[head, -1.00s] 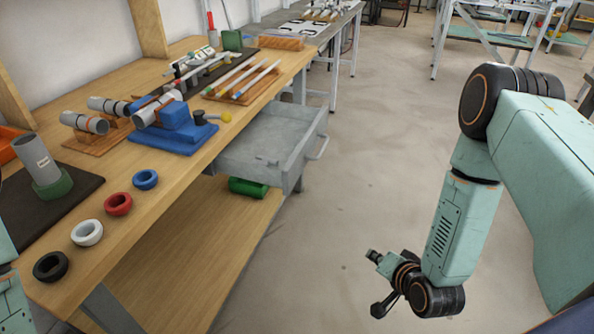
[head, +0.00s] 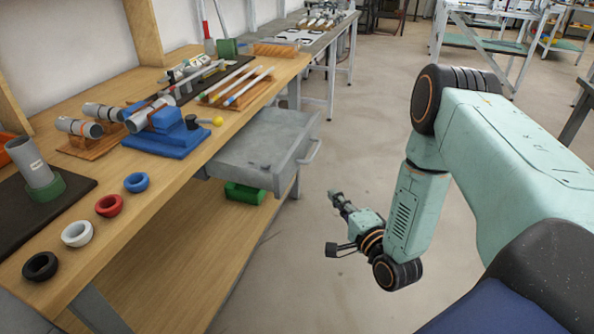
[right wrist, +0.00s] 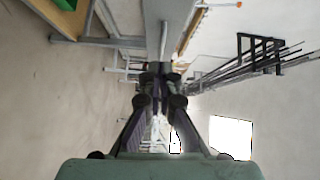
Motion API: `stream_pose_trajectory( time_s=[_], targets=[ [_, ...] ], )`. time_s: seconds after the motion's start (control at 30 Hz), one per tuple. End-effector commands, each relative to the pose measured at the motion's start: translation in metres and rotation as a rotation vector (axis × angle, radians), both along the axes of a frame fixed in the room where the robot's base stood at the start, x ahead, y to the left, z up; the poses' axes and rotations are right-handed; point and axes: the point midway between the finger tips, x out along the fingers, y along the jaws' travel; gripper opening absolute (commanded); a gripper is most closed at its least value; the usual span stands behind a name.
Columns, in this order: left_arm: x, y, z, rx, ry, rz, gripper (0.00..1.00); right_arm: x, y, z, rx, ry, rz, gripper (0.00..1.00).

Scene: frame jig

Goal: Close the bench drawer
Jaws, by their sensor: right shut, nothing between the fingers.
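The grey bench drawer (head: 262,168) stands pulled out from under the wooden bench top, in the middle of the head view. Its inside shows from above and looks empty. A bar handle (head: 311,153) is on its right-hand front. My right gripper (head: 336,199) is in the free space to the right of and below the drawer front, apart from it and the handle. Its fingers are shut and empty; they also show in the right wrist view (right wrist: 160,72). A grey panel (right wrist: 165,22) shows beyond them there; I cannot tell if it is the drawer. My left gripper is out of view.
The wooden bench (head: 150,205) carries pipes, a blue fixture (head: 168,143) and several coloured rings. A green box (head: 244,193) lies on the lower shelf beneath the drawer. The floor (head: 365,130) in front of the drawer is clear.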

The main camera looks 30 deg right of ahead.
Motion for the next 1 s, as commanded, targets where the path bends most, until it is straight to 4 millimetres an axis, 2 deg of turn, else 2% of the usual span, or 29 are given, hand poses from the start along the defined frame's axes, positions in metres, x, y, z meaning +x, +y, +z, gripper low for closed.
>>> stream_pose_trajectory(
  time_s=[0.27, 0.37, 0.8, 1.0],
  targets=[
    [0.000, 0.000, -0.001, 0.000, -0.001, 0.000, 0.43, 0.004, -0.004, 0.005, 0.082, -0.032, -0.009, 0.00],
    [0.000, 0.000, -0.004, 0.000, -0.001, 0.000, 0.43, 0.017, -0.004, 0.005, 0.080, -0.033, -0.007, 0.00],
    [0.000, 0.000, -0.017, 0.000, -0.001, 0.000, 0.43, 0.099, -0.009, 0.005, 0.078, -0.032, -0.004, 0.00],
    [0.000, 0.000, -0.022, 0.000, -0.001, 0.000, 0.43, 0.120, 0.009, 0.005, 0.078, -0.030, -0.002, 0.00]
  ],
)
